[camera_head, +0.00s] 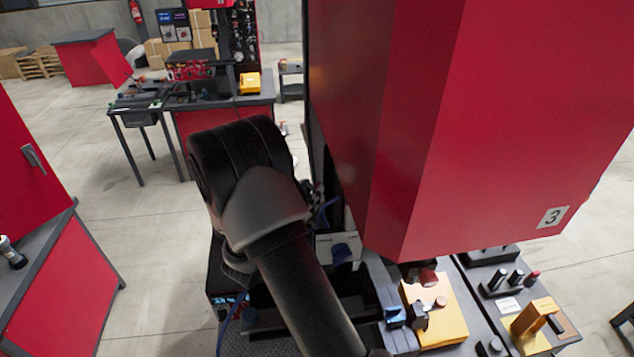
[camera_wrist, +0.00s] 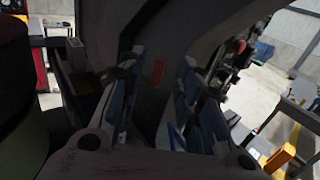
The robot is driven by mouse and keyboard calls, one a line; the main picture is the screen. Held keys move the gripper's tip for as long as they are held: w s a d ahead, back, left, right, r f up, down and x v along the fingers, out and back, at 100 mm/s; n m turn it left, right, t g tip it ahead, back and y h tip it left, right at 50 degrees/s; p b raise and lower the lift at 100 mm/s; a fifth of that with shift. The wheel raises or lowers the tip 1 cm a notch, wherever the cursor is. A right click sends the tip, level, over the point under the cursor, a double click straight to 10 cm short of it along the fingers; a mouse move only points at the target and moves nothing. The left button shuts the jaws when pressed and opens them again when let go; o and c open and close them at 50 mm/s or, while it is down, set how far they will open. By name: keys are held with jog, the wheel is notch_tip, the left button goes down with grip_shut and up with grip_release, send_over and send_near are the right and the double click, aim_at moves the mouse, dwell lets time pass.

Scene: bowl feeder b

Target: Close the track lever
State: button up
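My gripper (camera_wrist: 160,85) shows in the wrist view with its two fingers apart. A dark grey curved part (camera_wrist: 158,120) with a red mark stands between or just beyond them; I cannot tell whether they touch it. In the head view my arm hides the gripper. I cannot identify the track lever with certainty. A blue handle-like part (camera_head: 393,317) sits on a grey track-like piece (camera_head: 378,275) to the right of my arm.
A large red cabinet (camera_head: 500,130) marked 3 hangs over the station. An orange block (camera_head: 440,318) and a gold part (camera_head: 533,322) stand at the lower right. A red cabinet (camera_head: 75,280) is at left. Another workbench (camera_head: 215,103) stands behind. Open floor lies at left.

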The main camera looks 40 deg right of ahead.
aim_at(316, 186)
jog(key=x, duration=0.5)
jog(key=shift+d, duration=0.1)
grip_shut()
dwell(0.3)
